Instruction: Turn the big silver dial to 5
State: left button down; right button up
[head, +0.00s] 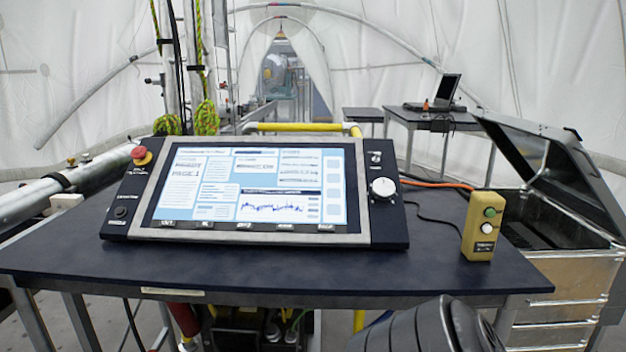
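The big silver dial (382,188) is a round, pale knob on the right side panel of a console (250,238). Numbers around the dial are too small to read, so its setting cannot be told. A small switch sits above it on the same panel. The console's screen (250,190) is lit with text boxes and a graph. A dark, rounded part of my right arm shows at the bottom right, in front of the table edge and well below the dial. Neither gripper is in the picture.
The console stands on a dark table (330,262). A red stop button (141,155) is at its upper left. A yellow button box (482,228) stands upright at the table's right. An open metal case (570,270) is beyond the right edge. The table front is clear.

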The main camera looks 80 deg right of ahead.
aim_at(382, 189)
jog(key=k, duration=0.9)
jog(key=z, duration=0.25)
